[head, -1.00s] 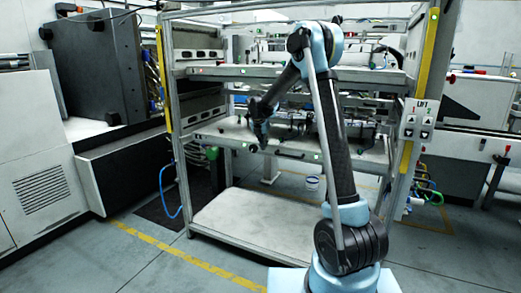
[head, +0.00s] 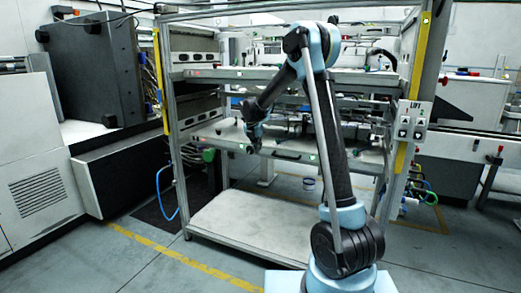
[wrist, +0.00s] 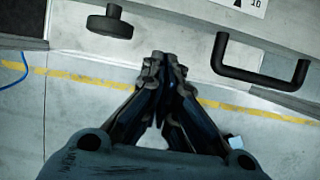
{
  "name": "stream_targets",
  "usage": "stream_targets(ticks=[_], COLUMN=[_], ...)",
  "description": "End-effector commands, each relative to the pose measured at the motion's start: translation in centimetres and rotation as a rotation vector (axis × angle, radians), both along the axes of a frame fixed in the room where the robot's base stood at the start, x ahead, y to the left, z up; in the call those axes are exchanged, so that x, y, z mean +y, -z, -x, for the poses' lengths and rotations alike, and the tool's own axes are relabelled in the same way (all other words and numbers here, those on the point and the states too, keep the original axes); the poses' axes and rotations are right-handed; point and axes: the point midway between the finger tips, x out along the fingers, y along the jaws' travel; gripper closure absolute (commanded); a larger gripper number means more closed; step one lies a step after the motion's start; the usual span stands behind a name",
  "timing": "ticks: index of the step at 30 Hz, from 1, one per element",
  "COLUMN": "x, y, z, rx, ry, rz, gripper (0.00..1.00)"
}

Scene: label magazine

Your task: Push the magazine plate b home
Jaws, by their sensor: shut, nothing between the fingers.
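A pale plate (head: 215,133) lies at the middle level of the metal rack; I cannot read which letter it bears. Its front edge carries a dark bar handle (head: 287,156), which also shows at the right of the wrist view (wrist: 258,70). A round black knob (wrist: 110,22) is at the upper left of the wrist view. My gripper (head: 252,147) is at the plate's front edge, left of the handle. In the wrist view my gripper (wrist: 165,62) is shut and empty, its tips between knob and handle. I cannot tell whether they touch the plate.
A lower white shelf (head: 245,222) is bare. An upper shelf (head: 225,73) runs above the plate. A yellow-edged post with a LIFT panel (head: 412,120) stands at right. Dark and white machines (head: 95,68) stand at left. The floor in front is clear.

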Motion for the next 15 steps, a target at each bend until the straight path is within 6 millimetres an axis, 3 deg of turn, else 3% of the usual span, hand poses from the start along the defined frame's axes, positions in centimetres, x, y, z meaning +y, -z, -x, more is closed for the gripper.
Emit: stream_targets(ticks=[6, 15], x=[0.7, 1.2], y=[-4.3, -8.1], z=[1.6, 2.9], rx=[0.001, 0.002], ry=[-0.001, 0.0], rz=[-0.001, 0.0], gripper=[1.0, 1.0])
